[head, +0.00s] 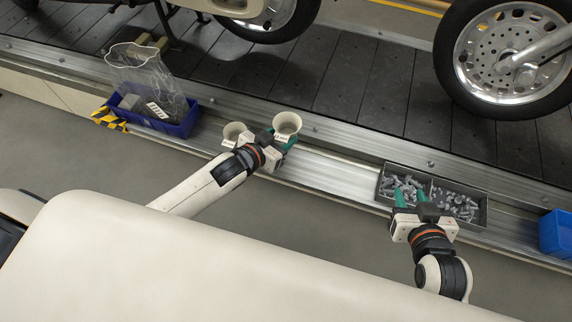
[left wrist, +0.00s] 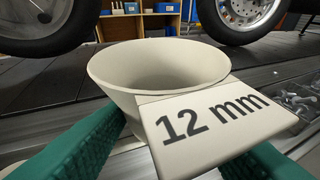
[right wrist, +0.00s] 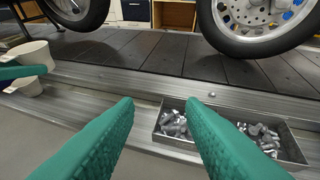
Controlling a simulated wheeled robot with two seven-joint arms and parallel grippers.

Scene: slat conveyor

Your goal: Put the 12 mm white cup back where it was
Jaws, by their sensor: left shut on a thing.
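The white cup labelled "12 mm" (left wrist: 160,70) fills the middle of the left wrist view, upright, between the green fingers of my left gripper (left wrist: 165,150). In the head view this cup (head: 287,124) is at the tips of my left gripper (head: 280,139), over the metal ledge along the conveyor. My left gripper is shut on it. A second white cup (head: 233,132) stands just left of it on the ledge, partly hidden by my left gripper. My right gripper (head: 411,198) is open and empty at the front of the divided grey tray; its fingers also show apart in the right wrist view (right wrist: 160,110).
The grey tray (head: 377,187) holds many metal fasteners in two compartments. A blue bin (head: 180,128) with a clear bag stands at left, a blue bin (head: 555,232) at right. Motorcycle wheels (head: 512,55) stand on the slat conveyor (head: 350,85). The ledge between cups and tray is clear.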

